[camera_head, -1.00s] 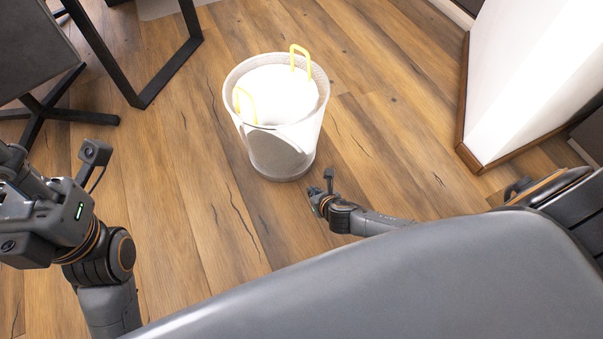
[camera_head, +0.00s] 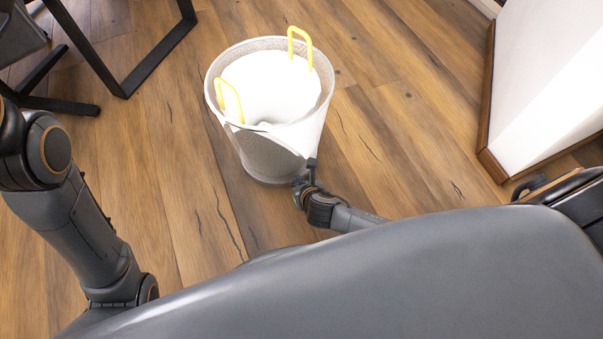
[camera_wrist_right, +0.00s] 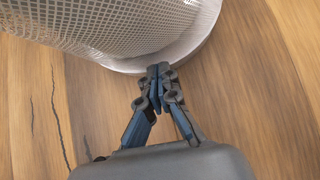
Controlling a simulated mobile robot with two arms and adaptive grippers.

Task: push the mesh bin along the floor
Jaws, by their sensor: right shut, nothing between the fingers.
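The white mesh bin (camera_head: 268,158) stands upright on the wood floor in the head view. It has a white liner inside and two yellow handles showing at its rim. My right gripper (camera_head: 303,184) is low by the bin's near right side, close to its base. In the right wrist view, the shut, empty fingertips (camera_wrist_right: 158,72) are at the lower edge of the mesh bin (camera_wrist_right: 120,28); they appear to touch it. My left arm shows at the left of the head view, but its gripper is out of the picture.
A black desk frame (camera_head: 125,75) and a dark chair base (camera_head: 45,95) stand at the upper left. A white wall corner with brown skirting (camera_head: 490,150) stands at the right. The plank floor (camera_head: 400,85) beyond and right of the bin is clear.

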